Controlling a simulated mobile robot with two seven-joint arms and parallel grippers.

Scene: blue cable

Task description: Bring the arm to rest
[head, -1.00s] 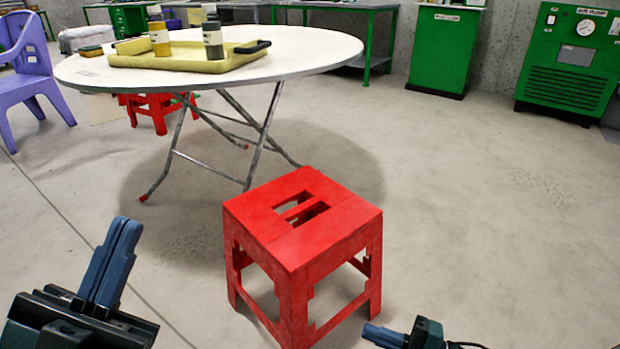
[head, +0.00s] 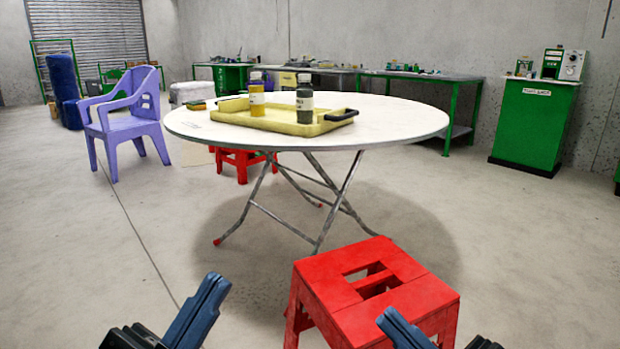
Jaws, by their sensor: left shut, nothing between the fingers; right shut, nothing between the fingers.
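My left gripper (head: 203,312) is at the bottom, left of centre, over bare floor. Its dark blue fingers are shut with nothing between them. My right gripper (head: 400,328) is at the bottom, right of centre, in front of the red stool in the picture. Its blue fingers are shut and empty. The lower parts of both grippers are cut off by the frame's bottom edge. No blue cable shows in the view.
A red stool (head: 328,276) stands close by at the lower right. Beyond it is a round white table (head: 400,118) with a yellow tray (head: 285,122) and two bottles. A purple chair (head: 130,130) stands at the left. The floor at lower left is clear.

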